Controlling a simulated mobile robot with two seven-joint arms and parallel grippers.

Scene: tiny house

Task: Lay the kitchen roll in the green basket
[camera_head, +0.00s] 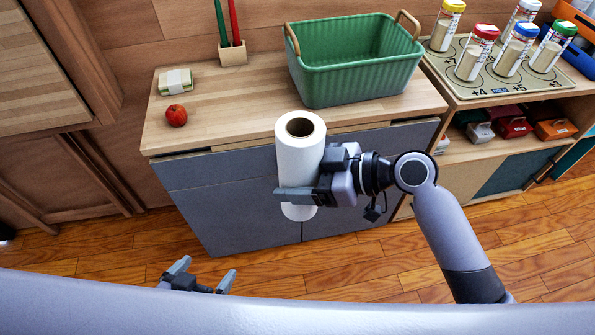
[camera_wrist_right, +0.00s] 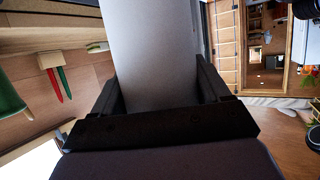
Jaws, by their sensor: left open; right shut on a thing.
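The white kitchen roll (camera_head: 300,158) is upright in front of the cabinet in the head view. My right gripper (camera_head: 297,194) is shut around its lower part and holds it off the floor. In the right wrist view the roll (camera_wrist_right: 152,50) stands between the two dark fingers of the right gripper (camera_wrist_right: 165,90). The green basket (camera_head: 352,72) stands on the counter, behind the roll and a little to its right, with two tan handles. Its inside looks empty. My left gripper (camera_head: 203,272) is open and empty at the bottom of the head view, low and left of the roll.
The wooden counter (camera_head: 240,100) holds a red apple (camera_head: 176,115), a wrapped light block (camera_head: 176,81) and a holder (camera_head: 232,53) with green and red candles. A tray (camera_head: 470,88) of jars with coloured lids is right of the basket. The counter left of the basket has free room.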

